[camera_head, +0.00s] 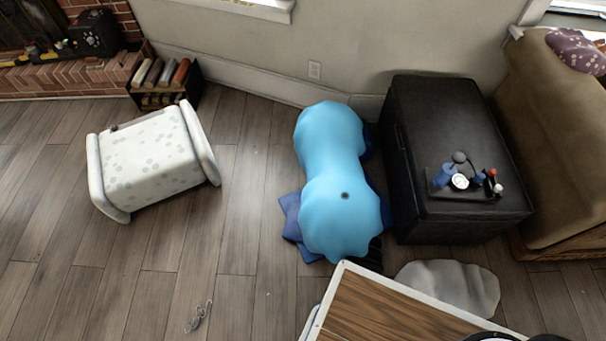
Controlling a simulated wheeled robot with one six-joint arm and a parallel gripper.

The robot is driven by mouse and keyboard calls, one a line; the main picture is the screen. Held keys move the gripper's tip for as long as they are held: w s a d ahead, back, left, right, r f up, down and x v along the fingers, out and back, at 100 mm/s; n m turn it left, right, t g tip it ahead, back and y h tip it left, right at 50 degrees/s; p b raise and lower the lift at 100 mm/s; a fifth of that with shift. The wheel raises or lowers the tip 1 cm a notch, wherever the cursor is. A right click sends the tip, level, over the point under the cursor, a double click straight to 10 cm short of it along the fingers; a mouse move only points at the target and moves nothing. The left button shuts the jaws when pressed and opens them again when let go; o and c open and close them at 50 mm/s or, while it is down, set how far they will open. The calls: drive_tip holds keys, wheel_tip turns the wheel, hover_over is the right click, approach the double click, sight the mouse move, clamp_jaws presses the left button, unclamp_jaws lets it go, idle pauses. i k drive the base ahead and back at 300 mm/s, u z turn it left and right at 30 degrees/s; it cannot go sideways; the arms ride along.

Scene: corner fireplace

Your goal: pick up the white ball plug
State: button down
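A dark tray (440,203) lies on top of the black cabinet (415,125) at the right and holds several small objects. A small white ball-like tip (498,188) shows at the tray's right end, beside a red-topped piece (492,173). A white round piece (460,181) with a dark mark sits near the tray's middle. I cannot tell for sure which of these two white things is the white ball plug. My gripper is not clearly in view, so its state and distance from them are hidden.
A blue cup-like piece (443,177) and a dark grey ball (459,157) are close to the white pieces. A blue lumpy seat (335,185) stands left of the cabinet, a brown sofa (560,130) right. A wood-topped table (380,312) is in front.

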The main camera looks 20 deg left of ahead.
sight(497, 188)
drive_tip(key=u, duration=0.35)
drive_tip(key=k, duration=0.45)
drive_tip(key=u, duration=0.5)
drive_tip(key=i, duration=0.5)
drive_tip(key=z, duration=1.2)
drive_tip(key=k, duration=0.45)
drive_tip(key=z, duration=1.1)
drive_tip(key=i, duration=1.3)
drive_tip(key=u, duration=0.2)
